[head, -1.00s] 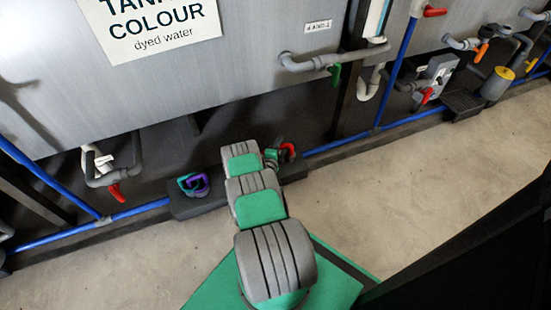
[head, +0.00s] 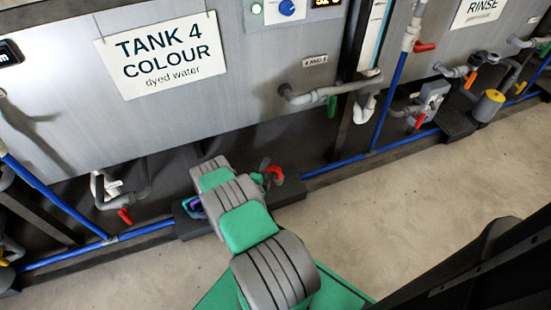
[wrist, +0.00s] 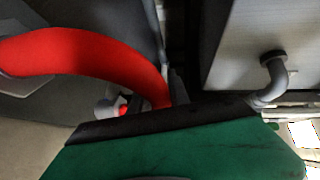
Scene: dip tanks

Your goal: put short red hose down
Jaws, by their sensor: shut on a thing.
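The short red hose (head: 274,173) shows as a small red curve just beyond the end of my arm, above the dark block on the floor below the tank. In the wrist view the red hose (wrist: 95,55) arches from the left edge down to behind the green and black body of my gripper (wrist: 165,130). My gripper (head: 262,170) is shut on the hose. Its fingertips are mostly hidden by my arm in the head view and out of sight in the wrist view. I cannot tell whether the hose touches the block.
The dark block (head: 290,192) also bears purple and teal loops (head: 194,207), partly behind my arm. The grey tank (head: 240,75) with a grey elbow pipe (head: 305,97) stands above. A blue pipe (head: 340,163) runs low along the wall. The floor (head: 400,210) to the right is clear.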

